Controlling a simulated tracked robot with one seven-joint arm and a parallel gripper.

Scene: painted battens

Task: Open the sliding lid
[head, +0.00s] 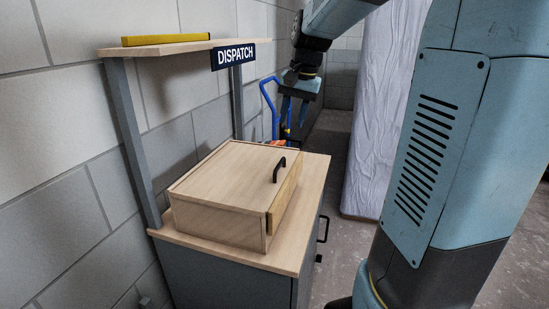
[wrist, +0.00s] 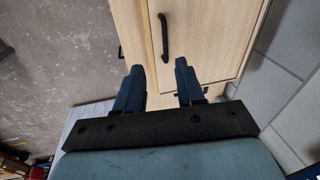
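A pale wooden box (head: 222,215) stands on the wooden top of a grey cabinet. Its flat lid (head: 225,170) covers the top, and no opening into the box shows. A black bow handle (head: 279,170) stands on the lid near its right end; it also shows in the wrist view (wrist: 164,38). My gripper (head: 294,112) hangs in the air behind and above the box, apart from the handle. In the wrist view its two dark blue fingers (wrist: 158,82) are spread with nothing between them, and the handle lies beyond their tips.
The cabinet top (head: 312,185) has a narrow bare strip around the box. A shelf (head: 170,48) on grey posts, with a yellow bar (head: 166,40) and a DISPATCH sign (head: 234,56), overhangs the back left. A block wall is at left. A blue hand truck (head: 268,100) stands behind.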

